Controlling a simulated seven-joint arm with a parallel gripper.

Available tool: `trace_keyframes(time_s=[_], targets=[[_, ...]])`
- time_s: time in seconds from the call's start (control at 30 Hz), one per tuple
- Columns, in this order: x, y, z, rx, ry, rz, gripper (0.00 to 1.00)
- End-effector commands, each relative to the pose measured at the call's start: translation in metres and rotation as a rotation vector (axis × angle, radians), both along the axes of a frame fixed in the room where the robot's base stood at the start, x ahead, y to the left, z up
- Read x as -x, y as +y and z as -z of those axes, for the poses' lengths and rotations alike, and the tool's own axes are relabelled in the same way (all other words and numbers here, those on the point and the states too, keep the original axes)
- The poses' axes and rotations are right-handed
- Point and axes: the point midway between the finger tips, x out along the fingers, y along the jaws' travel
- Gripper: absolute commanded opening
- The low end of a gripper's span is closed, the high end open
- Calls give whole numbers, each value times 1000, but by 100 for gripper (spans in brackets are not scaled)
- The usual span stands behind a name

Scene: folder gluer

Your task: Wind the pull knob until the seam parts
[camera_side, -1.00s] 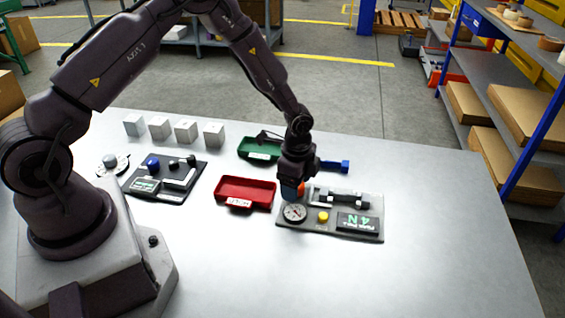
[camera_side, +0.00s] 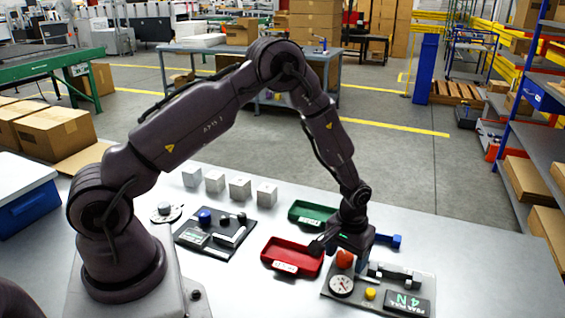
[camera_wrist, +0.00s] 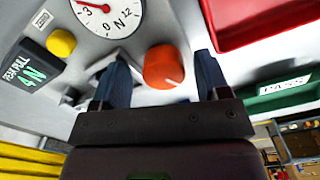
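The orange-red pull knob (camera_side: 344,259) sits on the grey tester plate (camera_side: 345,305) beside a round dial gauge (camera_side: 341,286). In the wrist view the knob (camera_wrist: 164,67) shows between my gripper's (camera_wrist: 160,72) two blue fingers, with a gap on each side. My gripper (camera_side: 352,262) is open at the knob; its exact height relative to it is unclear. The dial (camera_wrist: 108,12) is cut by the picture edge. The display (camera_side: 408,303) reads 4 N. A black clamp part (camera_side: 395,273) is on the plate; I cannot make out the seam.
A red tray (camera_side: 292,257) lies left of the tester, a green tray (camera_side: 312,214) behind it. A yellow button (camera_side: 370,294) is on the plate. A blue item (camera_side: 390,241) lies behind the plate. Another black device plate (camera_side: 215,235) and several white cubes (camera_side: 240,188) stand further left.

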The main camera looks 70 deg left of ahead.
Motion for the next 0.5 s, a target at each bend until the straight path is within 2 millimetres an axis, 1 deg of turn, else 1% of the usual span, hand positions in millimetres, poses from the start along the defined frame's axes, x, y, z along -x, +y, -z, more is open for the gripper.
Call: trace_keyframes(time_s=[0.03, 0.1, 0.5], targets=[[1, 4, 2, -5, 3, -82, 67], [1, 4, 2, -6, 3, -191, 67], [2, 6, 3, -8, 5, -784, 67]])
